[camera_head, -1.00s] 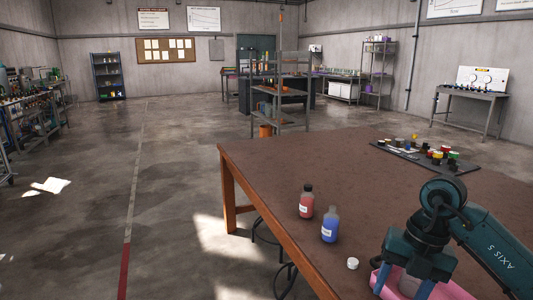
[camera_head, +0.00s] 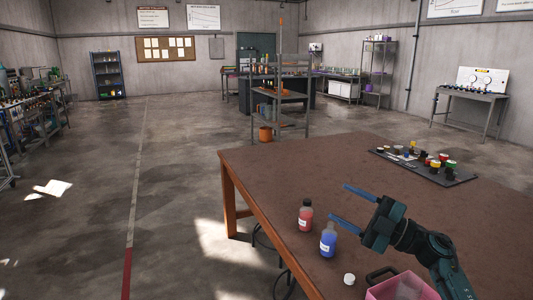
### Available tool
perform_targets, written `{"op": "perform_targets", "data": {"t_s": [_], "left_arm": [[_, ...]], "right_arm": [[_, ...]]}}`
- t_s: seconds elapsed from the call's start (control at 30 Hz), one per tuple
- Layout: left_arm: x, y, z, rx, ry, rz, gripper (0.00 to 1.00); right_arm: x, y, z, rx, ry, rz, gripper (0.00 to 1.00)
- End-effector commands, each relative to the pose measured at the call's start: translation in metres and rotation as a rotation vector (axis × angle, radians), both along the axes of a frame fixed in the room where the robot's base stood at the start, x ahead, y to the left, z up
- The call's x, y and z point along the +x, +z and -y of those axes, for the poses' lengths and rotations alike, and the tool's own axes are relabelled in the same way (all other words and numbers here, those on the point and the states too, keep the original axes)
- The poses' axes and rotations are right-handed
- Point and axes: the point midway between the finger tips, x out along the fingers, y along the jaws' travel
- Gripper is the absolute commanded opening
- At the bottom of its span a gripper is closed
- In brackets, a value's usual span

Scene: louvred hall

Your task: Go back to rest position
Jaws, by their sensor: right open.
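My right gripper (camera_head: 352,207) is in the head view, raised over the brown table (camera_head: 285,165). Its two blue fingers point left and are spread apart with nothing between them. The fingertips show above and to the right of the red bottle and the blue bottle in the picture. My left gripper is not in view.
A red bottle (camera_head: 305,216) and a blue bottle (camera_head: 328,240) stand near the table's left edge. A white cap (camera_head: 349,279) and a pink container (camera_head: 402,288) are at the front. A dark tray (camera_head: 459,178) holds several small jars. The table's middle is clear.

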Motion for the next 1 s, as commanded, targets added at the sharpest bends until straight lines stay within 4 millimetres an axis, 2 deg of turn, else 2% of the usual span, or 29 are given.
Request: {"op": "perform_targets", "data": {"t_s": [0.03, 0.1, 0.2, 0.33, 0.5, 0.7, 0.87, 1.0], "left_arm": [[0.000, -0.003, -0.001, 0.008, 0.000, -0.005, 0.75], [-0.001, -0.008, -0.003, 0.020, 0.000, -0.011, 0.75], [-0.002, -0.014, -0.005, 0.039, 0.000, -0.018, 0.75], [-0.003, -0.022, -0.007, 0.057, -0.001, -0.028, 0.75], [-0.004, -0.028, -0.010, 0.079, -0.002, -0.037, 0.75], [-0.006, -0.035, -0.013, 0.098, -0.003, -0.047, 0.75], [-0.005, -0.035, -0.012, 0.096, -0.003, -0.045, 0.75], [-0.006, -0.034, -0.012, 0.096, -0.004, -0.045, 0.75]], "right_arm": [[0.014, 0.016, 0.015, 0.093, -0.101, 0.022, 0.55], [0.034, 0.034, 0.043, 0.220, -0.258, 0.029, 0.55], [0.059, 0.042, 0.087, 0.372, -0.481, -0.022, 0.55], [0.083, 0.026, 0.135, 0.494, -0.722, -0.165, 0.55], [0.098, -0.015, 0.170, 0.548, -0.920, -0.395, 0.55], [0.099, -0.070, 0.180, 0.527, -1.039, -0.682, 0.55], [0.063, -0.133, 0.145, 0.476, -1.003, -0.753, 0.55], [0.022, -0.186, 0.114, 0.438, -0.972, -0.837, 0.55]]}}
